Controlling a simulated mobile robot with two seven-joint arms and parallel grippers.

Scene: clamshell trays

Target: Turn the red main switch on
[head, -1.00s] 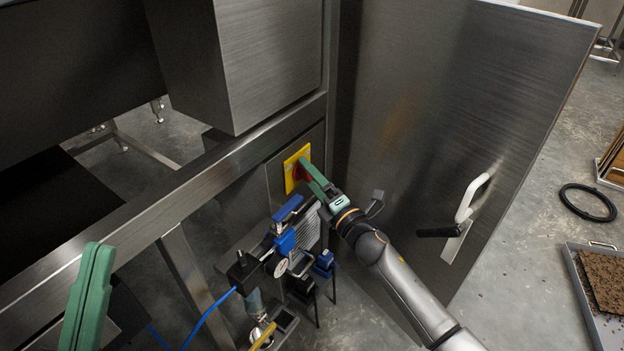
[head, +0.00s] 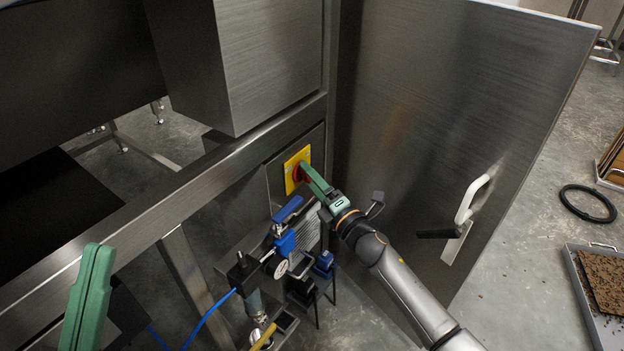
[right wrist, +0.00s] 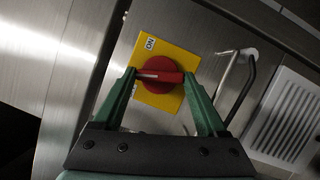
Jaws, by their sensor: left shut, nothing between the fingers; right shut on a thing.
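The red main switch (head: 291,173) is a round red knob on a yellow plate (head: 299,159) on the steel machine. In the right wrist view the switch (right wrist: 158,88) has a raised red grip bar with a white mark near its left end. An "ON" label (right wrist: 150,43) shows on the plate above the knob. My right gripper (right wrist: 160,75) is shut on the bar, one green finger at each end; in the head view its fingers partly hide the knob. My left gripper (head: 98,250) is shut and empty at the lower left, away from the switch.
Below the switch are a blue-handled valve (head: 285,241), a gauge (head: 281,269) and a blue hose (head: 208,319). A large steel door (head: 420,110) with a white handle (head: 471,198) stands right of my right arm. A black coil (head: 588,203) lies on the floor.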

